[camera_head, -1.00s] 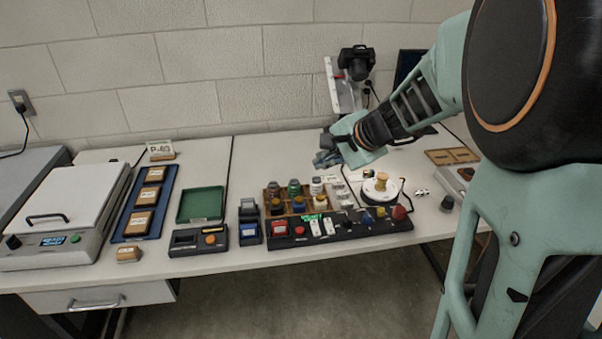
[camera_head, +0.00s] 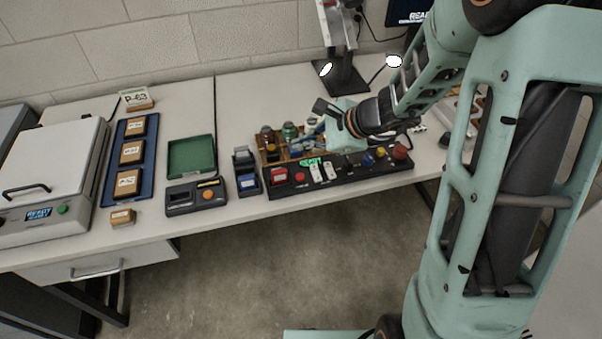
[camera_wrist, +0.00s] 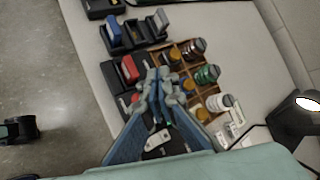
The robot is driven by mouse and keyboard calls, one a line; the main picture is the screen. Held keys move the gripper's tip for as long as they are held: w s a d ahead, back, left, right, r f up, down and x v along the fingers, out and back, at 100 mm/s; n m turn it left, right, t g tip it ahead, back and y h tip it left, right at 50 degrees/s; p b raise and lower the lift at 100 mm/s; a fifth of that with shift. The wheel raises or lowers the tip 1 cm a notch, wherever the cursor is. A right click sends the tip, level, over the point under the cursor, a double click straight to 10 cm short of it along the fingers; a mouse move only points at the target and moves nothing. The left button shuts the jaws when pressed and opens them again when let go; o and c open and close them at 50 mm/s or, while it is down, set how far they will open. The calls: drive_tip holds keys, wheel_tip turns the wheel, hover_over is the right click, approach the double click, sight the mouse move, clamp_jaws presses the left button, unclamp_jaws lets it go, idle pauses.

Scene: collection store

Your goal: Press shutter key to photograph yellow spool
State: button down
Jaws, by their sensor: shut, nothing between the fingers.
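My gripper (camera_head: 312,133) is over the panel and rack area, pointing left in the head view. In the wrist view its fingers (camera_wrist: 158,82) are together and empty, above the black control panel. I cannot tell which key is the shutter key. The yellow spool and its white turntable are hidden behind my arm; neither shows in the wrist view.
A wooden rack (camera_head: 262,152) of jars sits just behind the panel. The camera stand (camera_head: 340,60) rises at the back; the camera is out of frame. A green tray (camera_head: 191,157) and blue tray (camera_head: 108,182) lie left. Bare table lies behind the green tray.

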drive_tip(key=b, duration=0.6)
hover_over(302, 177)
wheel_tip(302, 177, down, 7)
drive_tip(key=shift+f, duration=0.2)
drive_tip(key=shift+f+b, duration=0.75)
drive_tip(key=shift+b, duration=0.05)
idle(0.6)
drive_tip(key=shift+f+b, duration=0.4)
drive_tip(key=shift+b, duration=0.2)
drive_tip(key=shift+f+b, duration=0.45)
drive_tip(key=shift+b, duration=0.1)
idle(0.4)
drive_tip(key=shift+r, duration=0.15)
idle(0.3)
drive_tip(key=shift+r+p, duration=0.6)
drive_tip(key=shift+r, duration=0.15)
